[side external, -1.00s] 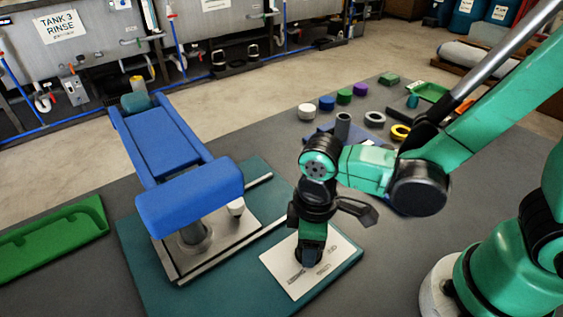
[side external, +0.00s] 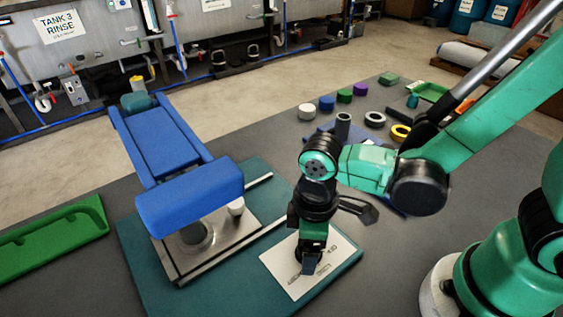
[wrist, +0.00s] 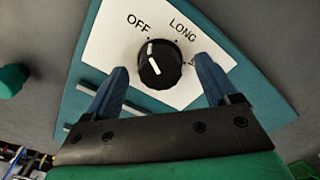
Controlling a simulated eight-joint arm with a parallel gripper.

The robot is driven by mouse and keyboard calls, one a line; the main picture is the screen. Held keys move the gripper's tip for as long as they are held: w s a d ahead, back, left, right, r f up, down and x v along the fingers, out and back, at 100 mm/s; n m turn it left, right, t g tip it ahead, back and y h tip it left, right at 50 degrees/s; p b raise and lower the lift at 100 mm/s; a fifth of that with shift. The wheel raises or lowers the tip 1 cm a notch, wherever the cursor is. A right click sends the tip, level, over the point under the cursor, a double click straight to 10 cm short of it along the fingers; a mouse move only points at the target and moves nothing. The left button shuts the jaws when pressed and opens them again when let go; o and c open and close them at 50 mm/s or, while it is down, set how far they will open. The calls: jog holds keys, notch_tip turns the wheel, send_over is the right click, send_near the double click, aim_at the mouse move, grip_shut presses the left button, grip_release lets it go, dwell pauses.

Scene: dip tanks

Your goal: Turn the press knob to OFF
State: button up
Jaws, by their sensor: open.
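The press knob (wrist: 160,65) is round and black with a white pointer line. It sits on a white label plate (wrist: 112,45), and its pointer is turned up-left towards the OFF mark. LONG is printed to the right of OFF, and a third label is mostly hidden by the right finger. My gripper (wrist: 161,66) is open, with one blue finger on each side of the knob and a visible gap to it on both sides. In the side view my gripper (side external: 310,265) points down over the label plate (side external: 340,262) and hides the knob.
The blue press (side external: 190,195) stands on the teal base (side external: 150,290) left of my gripper. A green tray (side external: 55,240) lies far left. Several small coloured pieces (side external: 327,103) and a grey cylinder (side external: 343,126) stand behind my gripper.

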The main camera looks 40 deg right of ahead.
jog(key=shift+r, duration=2.75)
jog(key=shift+w+d+r+m, duration=0.2)
jog(key=shift+d+m, duration=0.1)
jog(key=shift+d, duration=0.05)
jog(key=w+d+r+m+t, duration=0.2)
jog(key=d+r+m+t, duration=0.1)
jog(key=d+m, duration=0.1)
jog(key=w+d+r+m+t, duration=0.2)
jog(key=d+m+t, duration=0.2)
jog(key=d, duration=0.3)
jog(key=shift+d+r+m, duration=0.15)
jog(key=shift+r+m, duration=0.15)
jog(key=shift+r, duration=0.1)
